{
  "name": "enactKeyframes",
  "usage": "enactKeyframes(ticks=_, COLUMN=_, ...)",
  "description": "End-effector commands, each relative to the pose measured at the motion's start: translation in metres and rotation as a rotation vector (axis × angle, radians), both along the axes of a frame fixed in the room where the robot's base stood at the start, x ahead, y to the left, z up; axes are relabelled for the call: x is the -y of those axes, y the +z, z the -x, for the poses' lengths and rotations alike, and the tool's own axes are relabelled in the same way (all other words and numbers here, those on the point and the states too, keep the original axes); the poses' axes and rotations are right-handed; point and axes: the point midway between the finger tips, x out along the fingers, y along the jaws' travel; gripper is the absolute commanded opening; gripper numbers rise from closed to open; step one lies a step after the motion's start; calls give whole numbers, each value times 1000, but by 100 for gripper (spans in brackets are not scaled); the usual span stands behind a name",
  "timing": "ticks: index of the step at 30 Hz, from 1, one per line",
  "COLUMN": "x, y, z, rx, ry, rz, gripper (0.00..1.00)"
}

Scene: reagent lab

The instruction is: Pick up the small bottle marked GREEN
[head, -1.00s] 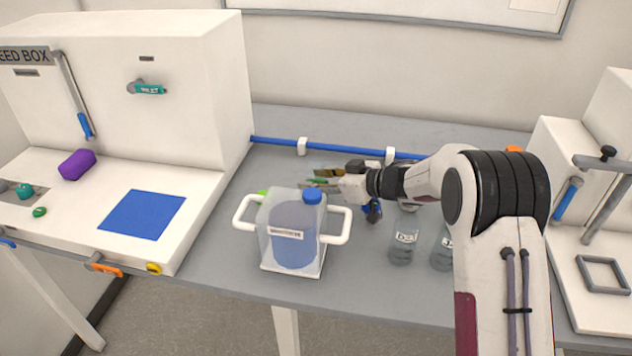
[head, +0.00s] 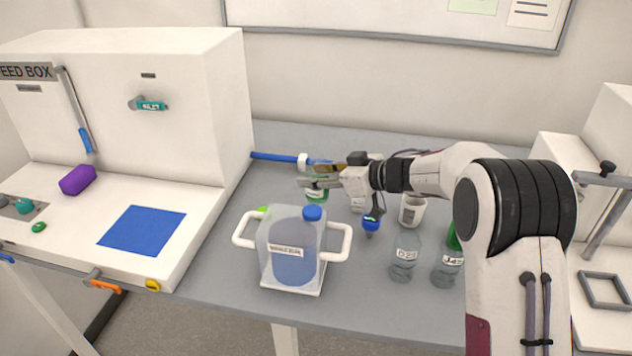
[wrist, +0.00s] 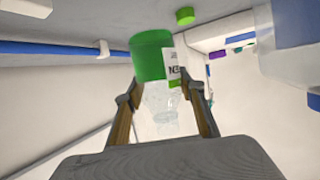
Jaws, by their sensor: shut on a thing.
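My gripper (head: 312,172) is above the bench behind the jug, with its fingers shut on a small clear bottle (wrist: 160,100). The bottle has a green part (wrist: 152,55) and a white label with a green edge. The label is only partly in view, with an "N" readable, so I cannot read the full marking. In the head view the held bottle (head: 317,194) shows partly under the fingers, its upper part hidden by them. In the wrist view the two fingers lie on either side of it.
A two-handled jug (head: 292,250) with a blue cap stands in front. A blue-topped bottle (head: 370,224), a white cup (head: 412,211) and clear labelled bottles (head: 403,262) stand to the right. A blue rail (head: 275,156) runs behind. The white feed box (head: 130,110) is left.

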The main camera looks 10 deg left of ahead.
Motion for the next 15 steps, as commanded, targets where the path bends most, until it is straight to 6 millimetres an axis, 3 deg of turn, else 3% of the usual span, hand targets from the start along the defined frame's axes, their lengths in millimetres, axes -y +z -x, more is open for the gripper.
enactKeyframes(ticks=15, x=0, y=23, z=0, rx=2, ry=0, rz=-1, gripper=13)
